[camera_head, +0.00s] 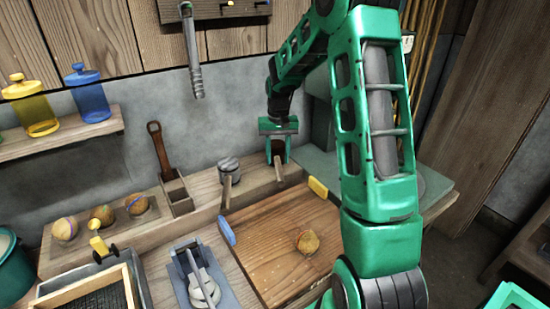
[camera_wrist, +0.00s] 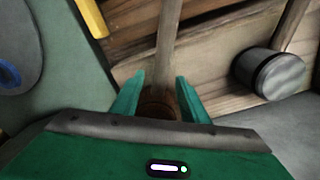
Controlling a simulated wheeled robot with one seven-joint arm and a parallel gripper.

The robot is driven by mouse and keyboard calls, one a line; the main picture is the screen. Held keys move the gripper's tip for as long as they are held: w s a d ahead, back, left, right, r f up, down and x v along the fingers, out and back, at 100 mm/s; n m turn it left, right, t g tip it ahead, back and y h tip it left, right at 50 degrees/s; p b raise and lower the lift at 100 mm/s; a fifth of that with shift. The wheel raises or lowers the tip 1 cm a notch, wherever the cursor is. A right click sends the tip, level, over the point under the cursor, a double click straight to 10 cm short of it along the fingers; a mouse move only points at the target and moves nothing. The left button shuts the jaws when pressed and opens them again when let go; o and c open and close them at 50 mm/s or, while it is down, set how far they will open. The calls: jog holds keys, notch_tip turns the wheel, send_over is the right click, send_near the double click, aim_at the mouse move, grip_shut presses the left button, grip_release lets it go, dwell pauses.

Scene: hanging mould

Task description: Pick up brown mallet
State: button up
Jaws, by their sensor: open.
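The brown mallet (camera_head: 277,147) is on the wooden ledge at the back of the bench, its pale handle pointing toward the front. My gripper (camera_head: 277,158) is open, with its green fingers on either side of the brown head. In the wrist view, the brown mallet's head (camera_wrist: 160,103) lies between the two fingers of my gripper (camera_wrist: 157,92), and its handle runs away up the picture. The gripper body hides part of the head. I cannot tell whether either finger touches it.
A grey-headed mallet (camera_head: 229,164) stands close to the left; it also shows in the wrist view (camera_wrist: 275,75). A yellow block (camera_head: 318,187) is at the edge of the wooden board (camera_head: 275,222). A small ball (camera_head: 308,242) rests on the board. A grey tool (camera_head: 193,60) hangs behind.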

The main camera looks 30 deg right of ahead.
aim_at(277, 159)
notch_tip(277, 159, down, 4)
jog(key=shift+w, duration=0.15)
jog(key=shift+c, duration=0.6)
grip_shut()
jog(key=shift+r, duration=0.1)
